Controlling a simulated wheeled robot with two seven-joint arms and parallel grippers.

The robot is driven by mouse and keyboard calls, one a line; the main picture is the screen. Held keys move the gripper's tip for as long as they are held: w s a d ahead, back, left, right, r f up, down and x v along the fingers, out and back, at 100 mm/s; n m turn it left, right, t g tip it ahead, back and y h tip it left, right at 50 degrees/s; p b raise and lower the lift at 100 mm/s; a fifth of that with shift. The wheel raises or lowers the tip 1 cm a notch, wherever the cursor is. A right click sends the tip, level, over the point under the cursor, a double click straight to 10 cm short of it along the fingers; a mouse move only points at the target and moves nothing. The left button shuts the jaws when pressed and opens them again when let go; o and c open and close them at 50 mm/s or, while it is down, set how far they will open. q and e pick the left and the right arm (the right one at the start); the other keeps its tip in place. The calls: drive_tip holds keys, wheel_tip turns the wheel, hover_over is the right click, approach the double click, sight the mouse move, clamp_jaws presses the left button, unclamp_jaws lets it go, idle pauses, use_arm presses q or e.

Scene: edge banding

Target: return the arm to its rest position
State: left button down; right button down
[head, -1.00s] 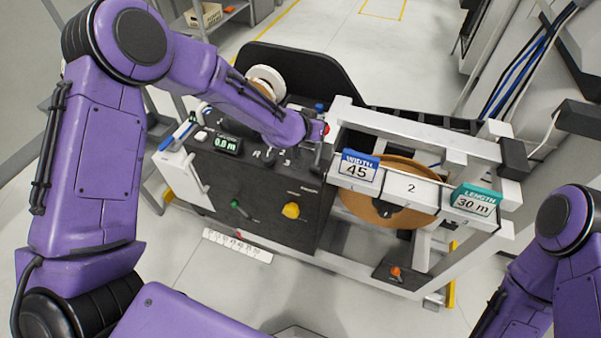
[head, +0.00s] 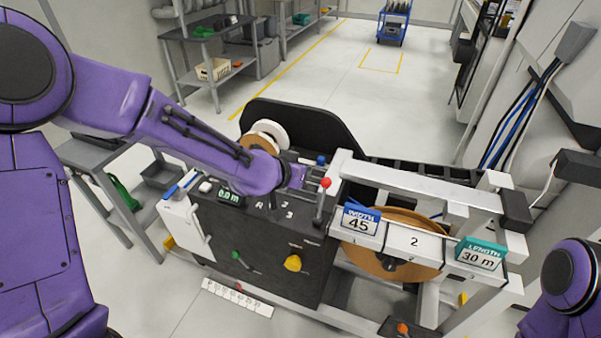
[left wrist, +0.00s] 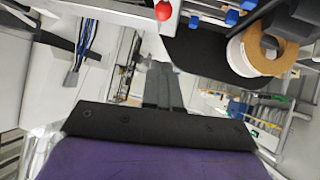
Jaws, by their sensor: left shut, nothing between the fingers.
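My left arm comes in from the left in the head view, and its purple wrist hangs over the top of the black edge-banding machine (head: 262,250). The left gripper's fingers are hard to make out there. In the left wrist view the left gripper (left wrist: 163,82) shows two dark fingers shut together, with nothing between them. A lever with a red knob (head: 326,182) stands just right of the wrist; the knob also shows in the left wrist view (left wrist: 163,10), apart from the fingers. Part of my right arm shows at the lower right, but its gripper is out of frame.
A white and brown tape roll (head: 268,134) sits behind my left wrist. A frame with a large brown reel (head: 405,222), a blue width sign (head: 361,221) and a teal length sign (head: 480,254) stands to the right. A grey side table (head: 95,155) is at left.

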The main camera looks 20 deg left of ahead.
use_arm(q)
drive_tip(key=shift+s+a+r, duration=0.2)
drive_tip(key=shift+s+r, duration=0.25)
drive_tip(key=shift+s, duration=0.05)
drive_tip(key=shift+w, duration=0.1)
drive_tip(key=s+a+f+n+y+b, duration=0.1)
drive_tip(key=s+a+f+n+y, duration=0.2)
drive_tip(key=f, duration=0.4)
drive_tip(key=s+a+f+n+g+b, duration=0.1)
drive_tip(key=s+a+f+n, duration=0.2)
drive_tip(key=f, duration=0.4)
drive_tip(key=s+a+f+n+y+b, duration=0.1)
drive_tip(key=s+a+f+n+y, duration=0.15)
drive_tip(key=s+f, duration=0.35)
drive_tip(key=s+a+f+g+b, duration=0.1)
drive_tip(key=s+f+g, duration=0.2)
drive_tip(key=s+f, duration=0.6)
drive_tip(key=s+a+f+g+b, duration=0.1)
drive_tip(key=s+f+g+b, duration=0.1)
drive_tip(key=s+f, duration=0.6)
drive_tip(key=s+g, duration=0.1)
drive_tip(key=s, duration=0.4)
drive_tip(key=shift+s+f, duration=0.25)
drive_tip(key=shift+f, duration=0.1)
